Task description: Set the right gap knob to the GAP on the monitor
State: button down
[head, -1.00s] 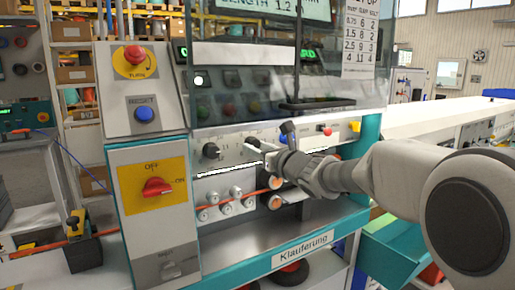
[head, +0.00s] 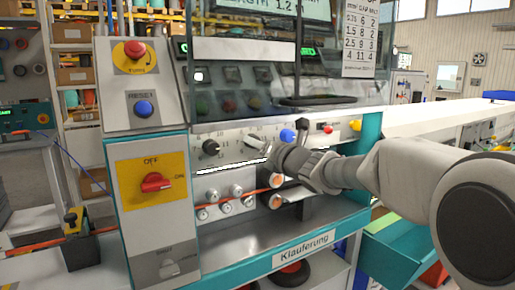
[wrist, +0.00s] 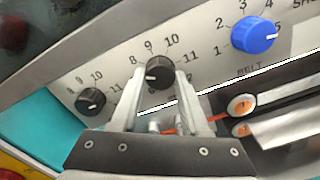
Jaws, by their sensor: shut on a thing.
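The right gap knob (wrist: 159,74) is a black dial in the middle of the panel in the wrist view, with numbers 8 to 11 showing around it. Its white mark points left, below the 8; lower numbers are hidden by a finger. My gripper (wrist: 157,80) is shut on this knob, one finger on each side. In the head view my gripper (head: 257,144) reaches the panel from the right and covers most of the knob.
A similar left black knob (wrist: 90,101) and a blue belt knob (wrist: 254,36) flank the held knob. Rollers with orange cable (head: 236,193) lie below. A transparent cover (head: 285,70) hangs above. A red switch (head: 156,183) is on the left cabinet.

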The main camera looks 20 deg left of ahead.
jog(key=m+p, duration=0.5)
jog(key=m, duration=0.9)
jog(key=m+p, duration=0.5)
jog(key=m, duration=1)
jog(key=shift+r+m+p, duration=0.2)
jog(key=shift+m+p, duration=0.1)
jog(key=shift+p, duration=0.1)
jog(key=shift+m, duration=0.3)
jog(key=shift+c, duration=1.9)
grip_release()
jog(key=v, duration=1.7)
jog(key=shift+s+d+p, duration=0.2)
jog(key=shift+p, duration=0.1)
